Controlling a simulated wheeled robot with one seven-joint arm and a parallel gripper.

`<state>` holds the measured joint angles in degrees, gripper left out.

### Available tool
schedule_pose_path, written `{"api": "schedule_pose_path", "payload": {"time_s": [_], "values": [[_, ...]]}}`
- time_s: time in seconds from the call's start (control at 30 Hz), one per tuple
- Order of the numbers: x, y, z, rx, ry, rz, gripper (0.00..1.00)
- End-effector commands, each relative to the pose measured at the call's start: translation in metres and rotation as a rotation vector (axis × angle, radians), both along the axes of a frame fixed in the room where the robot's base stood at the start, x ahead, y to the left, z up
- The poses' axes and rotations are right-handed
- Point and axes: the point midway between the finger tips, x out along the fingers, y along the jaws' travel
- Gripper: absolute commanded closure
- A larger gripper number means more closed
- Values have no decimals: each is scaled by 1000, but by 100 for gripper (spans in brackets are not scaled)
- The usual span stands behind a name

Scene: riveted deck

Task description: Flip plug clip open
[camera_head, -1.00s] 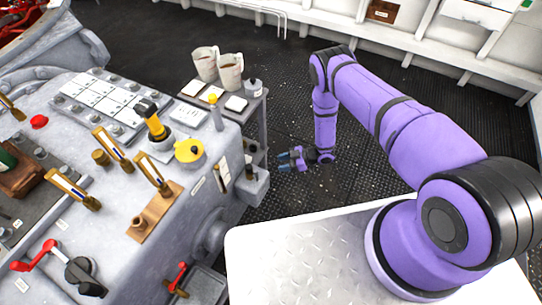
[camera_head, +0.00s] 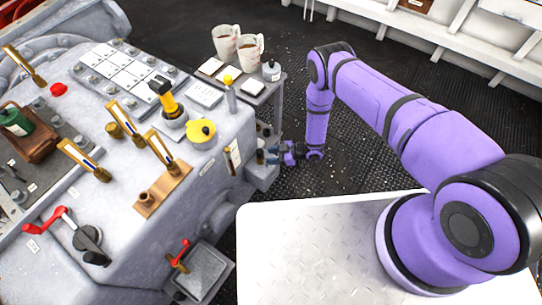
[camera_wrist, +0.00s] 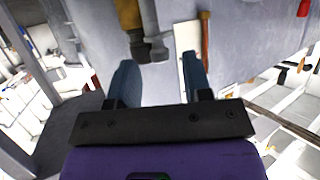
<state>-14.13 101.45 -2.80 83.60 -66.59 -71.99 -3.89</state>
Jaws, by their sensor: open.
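My gripper (camera_head: 272,155) is at the right side of the grey console, low beside its front corner. In the wrist view my gripper (camera_wrist: 160,78) shows two blue-grey fingers spread apart with nothing between them. I cannot tell which part is the plug clip.
The grey console (camera_head: 215,180) carries several brass levers, a yellow-capped fitting (camera_head: 201,133) and a red-handled crank (camera_head: 62,222). A metal tray (camera_head: 203,272) sits low in front. Dark deck is clear right of my gripper.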

Motion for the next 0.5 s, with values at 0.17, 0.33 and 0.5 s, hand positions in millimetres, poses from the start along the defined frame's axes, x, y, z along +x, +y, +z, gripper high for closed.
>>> {"api": "schedule_pose_path", "payload": {"time_s": [0.17,0.33,0.5], "values": [[1,8,-3,0,1,0,55],[1,8,-3,0,1,-1,55],[1,8,-3,0,1,-1,75]]}}
